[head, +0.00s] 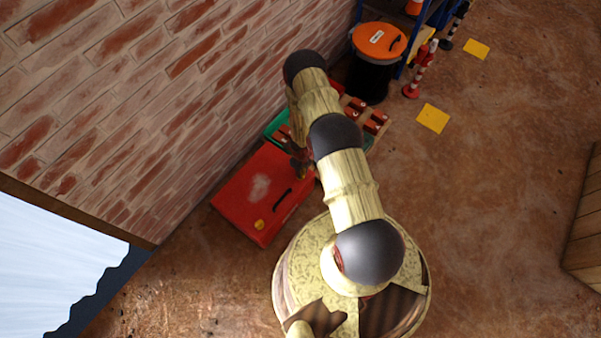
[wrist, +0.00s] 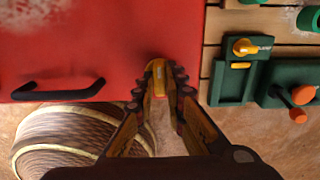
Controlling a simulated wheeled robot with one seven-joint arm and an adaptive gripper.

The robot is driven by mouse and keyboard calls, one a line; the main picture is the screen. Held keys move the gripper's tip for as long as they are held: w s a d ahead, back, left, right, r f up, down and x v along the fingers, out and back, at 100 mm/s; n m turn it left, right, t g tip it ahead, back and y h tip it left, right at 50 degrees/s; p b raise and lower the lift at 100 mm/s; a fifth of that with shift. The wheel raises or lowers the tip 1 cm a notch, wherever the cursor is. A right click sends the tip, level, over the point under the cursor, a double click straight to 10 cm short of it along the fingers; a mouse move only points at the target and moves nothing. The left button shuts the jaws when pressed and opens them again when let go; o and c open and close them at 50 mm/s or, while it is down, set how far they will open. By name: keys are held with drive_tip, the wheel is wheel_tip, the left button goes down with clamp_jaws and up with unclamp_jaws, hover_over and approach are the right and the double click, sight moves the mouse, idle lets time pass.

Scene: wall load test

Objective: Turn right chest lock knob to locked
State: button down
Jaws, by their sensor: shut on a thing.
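The red chest (head: 240,192) lies on the floor against the brick wall in the head view. It also fills the upper left of the wrist view (wrist: 60,40). Its right lock knob (wrist: 158,68), yellow, sits near the chest's right front corner between my fingers. My gripper (wrist: 160,92) is shut on this knob, with a finger on each side. In the head view my gripper (head: 301,166) is at the chest's right end, partly hidden by my arm, and the right knob cannot be made out. The other yellow lock knob (head: 259,224) shows at the chest's left front.
A black handle (wrist: 55,90) stands out from the chest front, left of my gripper. A green fixture (wrist: 236,75) with a yellow knob and orange-tipped parts is close on the right. A black bin with an orange lid (head: 379,40) stands farther back. Open floor lies right.

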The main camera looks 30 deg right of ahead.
drive_tip(key=shift+n, duration=0.3)
drive_tip(key=n+p, duration=0.1)
drive_tip(key=n, duration=0.2)
drive_tip(key=shift+n, duration=0.3)
drive_tip(key=n, duration=0.4)
drive_tip(key=shift+n, duration=0.3)
drive_tip(key=n, duration=0.4)
drive_tip(key=shift+n, duration=2.5)
drive_tip(key=c, duration=1.8)
unclamp_jaws()
drive_tip(key=shift+c, duration=0.2)
